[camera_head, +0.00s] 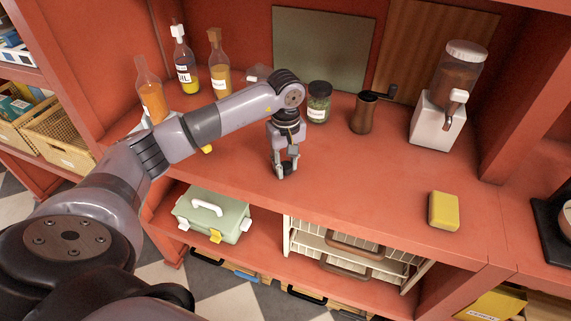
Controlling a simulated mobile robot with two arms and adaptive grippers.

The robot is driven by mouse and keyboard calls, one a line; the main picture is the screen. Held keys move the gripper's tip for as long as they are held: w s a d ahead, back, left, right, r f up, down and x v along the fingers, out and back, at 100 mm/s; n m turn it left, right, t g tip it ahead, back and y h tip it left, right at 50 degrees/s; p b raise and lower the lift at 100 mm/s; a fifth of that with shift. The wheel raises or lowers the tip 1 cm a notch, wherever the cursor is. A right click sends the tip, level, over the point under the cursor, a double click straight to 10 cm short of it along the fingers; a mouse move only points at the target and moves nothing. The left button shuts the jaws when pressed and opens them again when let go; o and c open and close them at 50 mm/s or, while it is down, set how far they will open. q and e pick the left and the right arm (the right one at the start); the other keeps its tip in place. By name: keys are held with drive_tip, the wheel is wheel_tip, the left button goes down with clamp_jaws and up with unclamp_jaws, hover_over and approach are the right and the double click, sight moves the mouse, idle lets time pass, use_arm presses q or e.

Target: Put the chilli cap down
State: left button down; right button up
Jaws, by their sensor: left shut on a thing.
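My left gripper (286,170) points down over the middle of the red counter, its fingertips low near the surface. It is shut on the chilli cap, which the fingers mostly hide; I cannot tell whether the cap touches the counter. An orange bottle (151,97) with no visible cap stands at the far left, partly behind my arm. An oil bottle (185,65) with a white cap and a yellow-orange bottle (219,70) with a brown top stand beside it. My right gripper is not in view.
A green-filled jar (318,103), a brown grinder (364,113) and a white dispenser (437,120) stand behind and right of the gripper. A yellow sponge (443,211) lies near the front right. The counter (350,185) between is clear. A green box (212,217) sits on the lower shelf.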

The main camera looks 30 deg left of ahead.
sight(286, 165)
use_arm(q)
drive_tip(key=shift+s+d+f, duration=0.1)
drive_tip(key=shift+s+f, duration=0.15)
drive_tip(key=shift+f, duration=0.35)
drive_tip(key=c, duration=1.6)
unclamp_jaws()
drive_tip(key=shift+o, duration=1.3)
drive_tip(key=shift+f, duration=0.1)
drive_tip(key=shift+o, duration=0.2)
drive_tip(key=shift+w+f, duration=0.1)
drive_tip(key=shift+r, duration=0.25)
drive_tip(key=shift+w+r+p, duration=0.15)
drive_tip(key=shift+r+p, duration=0.35)
drive_tip(key=shift+r, duration=0.3)
wheel_tip(286, 165, up, 12)
drive_tip(key=b, duration=0.3)
drive_tip(key=shift+f, duration=0.15)
